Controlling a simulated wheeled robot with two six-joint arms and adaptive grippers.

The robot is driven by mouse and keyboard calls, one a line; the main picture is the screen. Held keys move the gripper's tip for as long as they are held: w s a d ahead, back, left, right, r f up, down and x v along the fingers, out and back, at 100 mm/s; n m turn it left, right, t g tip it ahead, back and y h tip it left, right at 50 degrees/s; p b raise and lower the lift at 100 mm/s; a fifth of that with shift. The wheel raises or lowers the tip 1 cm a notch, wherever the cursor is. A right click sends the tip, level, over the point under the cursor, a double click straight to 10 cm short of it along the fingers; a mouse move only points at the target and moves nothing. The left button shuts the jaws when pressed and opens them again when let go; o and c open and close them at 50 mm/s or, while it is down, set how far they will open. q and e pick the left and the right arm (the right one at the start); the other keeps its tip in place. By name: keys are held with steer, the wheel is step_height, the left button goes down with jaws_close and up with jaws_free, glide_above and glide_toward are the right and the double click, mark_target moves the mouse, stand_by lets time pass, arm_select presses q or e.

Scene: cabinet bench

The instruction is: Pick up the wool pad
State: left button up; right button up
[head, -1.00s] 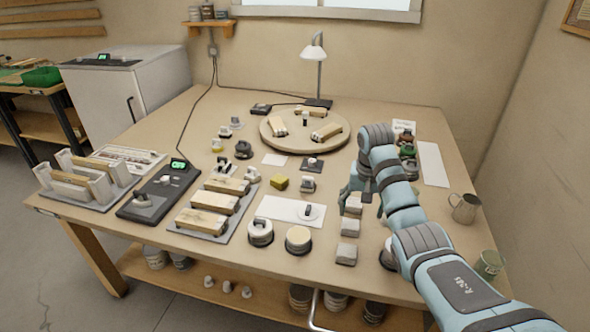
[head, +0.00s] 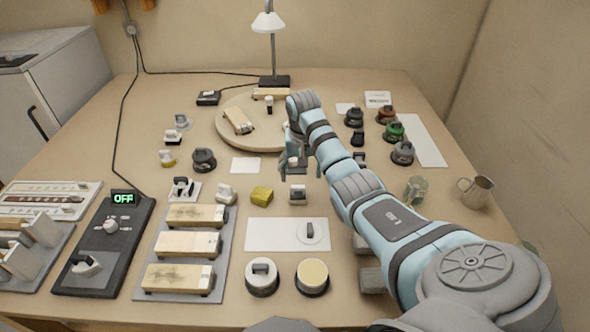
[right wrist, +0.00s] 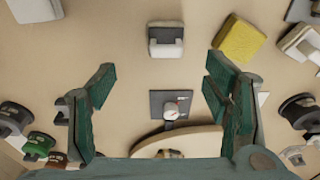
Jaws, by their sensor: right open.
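The frames do not clearly show which object is the wool pad. A small block with a white face and grey top (head: 297,193) stands on the bench; it also shows in the right wrist view (right wrist: 165,40). A yellow sponge-like block (head: 261,196) lies to its left. A round white pad with a dark handle (head: 311,232) rests on a white sheet. My right gripper (right wrist: 160,97) is open and empty. It hangs above a dark square plate with a small dial (right wrist: 171,104), beyond the white-faced block. My left gripper is out of view.
A round wooden turntable (head: 228,128) with wooden blocks stands beyond the gripper. Dark, brown and green knobbed pieces (head: 394,131) stand to the right. A grey tray (head: 225,245) holds several wooden blocks at left. Two round tins (head: 262,277) (head: 312,277) stand near the front.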

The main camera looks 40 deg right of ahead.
mark_target(298, 187)
step_height(298, 187, down, 4)
steer(key=shift+r+b, duration=0.2)
steer(key=shift+b, duration=0.3)
steer(key=f+b, duration=0.1)
steer(key=f, duration=0.2)
steer(key=w+f+b, duration=0.1)
steer(key=f, duration=0.2)
steer(key=shift+w+b, duration=0.15)
steer(key=shift+b, duration=0.2)
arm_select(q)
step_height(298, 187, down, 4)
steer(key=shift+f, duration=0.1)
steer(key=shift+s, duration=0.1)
arm_select(e)
steer(key=shift+r, duration=0.1)
steer(key=shift+c, duration=0.6)
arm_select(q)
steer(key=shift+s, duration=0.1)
arm_select(e)
steer(key=c, duration=1.1)
